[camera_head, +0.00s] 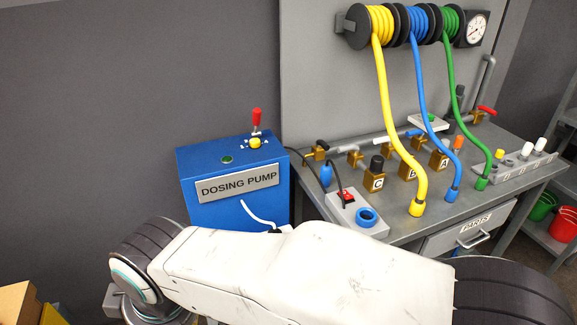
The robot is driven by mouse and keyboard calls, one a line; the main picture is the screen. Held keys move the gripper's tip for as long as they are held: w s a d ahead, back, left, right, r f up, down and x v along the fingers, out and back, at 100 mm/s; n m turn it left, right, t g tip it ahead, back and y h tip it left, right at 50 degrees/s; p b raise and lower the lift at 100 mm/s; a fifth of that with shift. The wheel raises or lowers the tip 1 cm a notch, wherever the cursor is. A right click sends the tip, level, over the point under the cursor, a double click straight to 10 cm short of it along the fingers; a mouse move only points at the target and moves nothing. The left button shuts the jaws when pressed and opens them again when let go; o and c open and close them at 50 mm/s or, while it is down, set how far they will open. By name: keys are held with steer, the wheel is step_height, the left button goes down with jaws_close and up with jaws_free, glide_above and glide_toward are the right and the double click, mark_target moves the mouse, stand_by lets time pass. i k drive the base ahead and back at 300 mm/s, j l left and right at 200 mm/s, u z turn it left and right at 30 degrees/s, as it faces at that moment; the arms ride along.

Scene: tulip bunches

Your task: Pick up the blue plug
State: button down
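A small blue plug (326,175) on a black cable stands upright at the left part of the grey workbench, behind a grey socket box. The box (345,203) has a red switch (346,194) and a round blue socket (367,216) on top. The plug is apart from this socket. What the plug rests on is hard to tell at this size. My white arm crosses the bottom of the view in front of the bench. My gripper is not in view.
A blue dosing pump (205,168) stands left of the bench (475,205). Yellow (395,130), blue (423,100) and green (460,105) hoses hang from reels to the bench top. Brass valves (374,182) stand right of the plug. Red and green buckets sit on a shelf at far right.

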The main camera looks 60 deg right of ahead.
mark_target(326, 171)
steer(key=z, duration=2.4)
